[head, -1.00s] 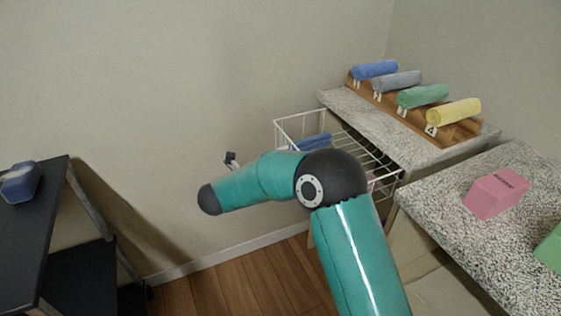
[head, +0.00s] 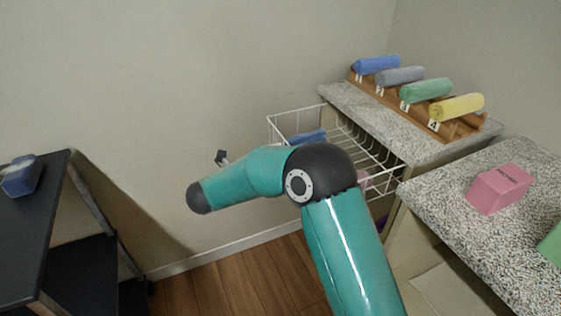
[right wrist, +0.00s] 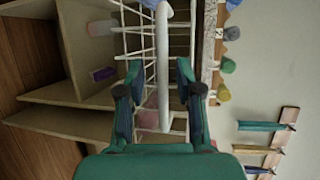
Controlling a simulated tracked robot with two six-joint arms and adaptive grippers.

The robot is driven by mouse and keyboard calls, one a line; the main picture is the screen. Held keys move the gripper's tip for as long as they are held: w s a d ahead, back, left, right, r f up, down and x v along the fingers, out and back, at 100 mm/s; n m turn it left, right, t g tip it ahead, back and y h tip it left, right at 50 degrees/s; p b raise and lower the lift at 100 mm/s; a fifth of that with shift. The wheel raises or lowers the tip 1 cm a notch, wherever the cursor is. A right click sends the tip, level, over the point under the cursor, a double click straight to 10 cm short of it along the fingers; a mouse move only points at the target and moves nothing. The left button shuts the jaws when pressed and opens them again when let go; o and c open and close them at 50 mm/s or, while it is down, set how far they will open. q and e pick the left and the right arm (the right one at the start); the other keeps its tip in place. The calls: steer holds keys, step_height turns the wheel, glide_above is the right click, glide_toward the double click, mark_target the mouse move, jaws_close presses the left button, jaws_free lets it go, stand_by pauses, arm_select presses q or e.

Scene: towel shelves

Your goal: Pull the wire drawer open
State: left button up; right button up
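The white wire drawer (head: 292,118) juts out to the left from under the speckled counter in the head view, partly open, with a blue rolled towel (head: 307,137) inside. My right arm covers its near front part. In the right wrist view, my right gripper (right wrist: 159,72) has its two fingers spread on either side of a thick white bar (right wrist: 163,45) of the drawer. Gaps show between the bar and both fingers. My left gripper is in neither view.
A speckled counter (head: 375,117) carries a wooden rack (head: 458,129) with several rolled towels. A nearer speckled counter (head: 440,204) holds a pink box (head: 498,188) and a green one. A black shelf (head: 40,225) with a blue item stands left. Wooden floor lies between.

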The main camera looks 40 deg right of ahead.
steer(key=shift+a, duration=0.1)
steer(key=v, duration=1.1)
steer(key=shift+a, duration=0.35)
steer(key=shift+s, duration=0.1)
